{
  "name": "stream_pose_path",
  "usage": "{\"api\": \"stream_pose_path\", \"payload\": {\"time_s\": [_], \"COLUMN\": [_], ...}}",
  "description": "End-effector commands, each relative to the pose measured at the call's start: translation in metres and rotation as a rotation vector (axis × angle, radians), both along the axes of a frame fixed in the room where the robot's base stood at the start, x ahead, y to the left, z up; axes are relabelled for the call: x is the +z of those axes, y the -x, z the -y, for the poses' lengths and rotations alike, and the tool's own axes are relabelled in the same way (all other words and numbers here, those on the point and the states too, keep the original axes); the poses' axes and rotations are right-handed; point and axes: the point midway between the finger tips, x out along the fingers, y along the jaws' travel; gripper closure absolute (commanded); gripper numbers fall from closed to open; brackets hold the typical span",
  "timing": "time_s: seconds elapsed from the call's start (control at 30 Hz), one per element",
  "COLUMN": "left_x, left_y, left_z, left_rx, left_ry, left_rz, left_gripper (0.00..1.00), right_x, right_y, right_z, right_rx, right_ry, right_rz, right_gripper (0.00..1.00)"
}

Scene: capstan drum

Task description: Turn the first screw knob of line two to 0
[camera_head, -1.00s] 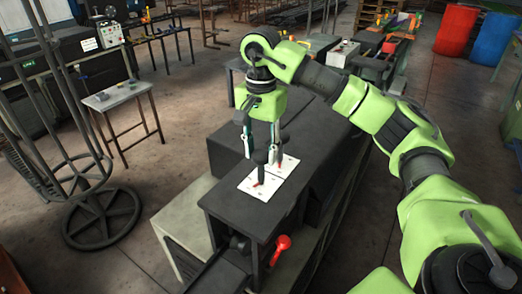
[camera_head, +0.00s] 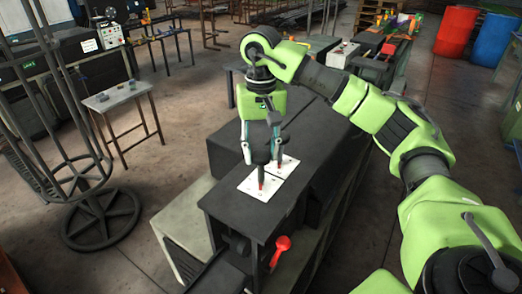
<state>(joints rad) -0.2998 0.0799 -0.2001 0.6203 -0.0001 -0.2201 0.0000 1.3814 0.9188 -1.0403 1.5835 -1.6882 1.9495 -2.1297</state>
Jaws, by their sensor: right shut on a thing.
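Two white plates lie on top of the dark bench box, a near plate (camera_head: 250,184) and a far plate (camera_head: 290,163). A dark screw knob with a red tip (camera_head: 261,186) stands on the near plate. Another red mark shows at the far plate (camera_head: 279,165). My right gripper (camera_head: 262,158) points down over the plates and is shut on a dark knob, most of which its fingers hide. I cannot tell which line this knob belongs to, nor read any numbers. My left gripper is not in view.
A red lever (camera_head: 281,243) sticks out at the near end of the dark box (camera_head: 225,205). A large black wheel stand (camera_head: 103,220) is at the left. A small table (camera_head: 118,97) stands behind it. Open floor lies between.

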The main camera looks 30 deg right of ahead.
Motion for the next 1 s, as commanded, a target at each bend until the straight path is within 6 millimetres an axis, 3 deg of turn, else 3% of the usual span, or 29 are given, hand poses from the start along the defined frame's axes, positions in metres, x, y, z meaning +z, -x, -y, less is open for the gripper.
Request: {"api": "stream_pose_path", "payload": {"time_s": [0.53,0.57,0.6,1.0], "left_x": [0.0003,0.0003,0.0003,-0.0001], "left_y": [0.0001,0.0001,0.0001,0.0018], "left_z": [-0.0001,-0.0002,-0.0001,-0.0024], "left_rx": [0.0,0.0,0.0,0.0], "left_ry": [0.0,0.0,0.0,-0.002], "left_rz": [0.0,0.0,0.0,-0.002], "left_gripper": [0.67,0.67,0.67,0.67], "right_x": [0.0033,0.0033,0.0031,0.0043], "right_y": [-0.0018,-0.0019,-0.0018,-0.0007], "right_z": [0.0007,0.0006,0.0006,0.0002], "right_rx": [0.022,0.022,0.022,0.022], "right_ry": [0.0,0.0,0.0,0.0], "right_rz": [0.01,0.01,0.01,0.003], "right_gripper": [0.86,0.57,0.48,0.48]}}
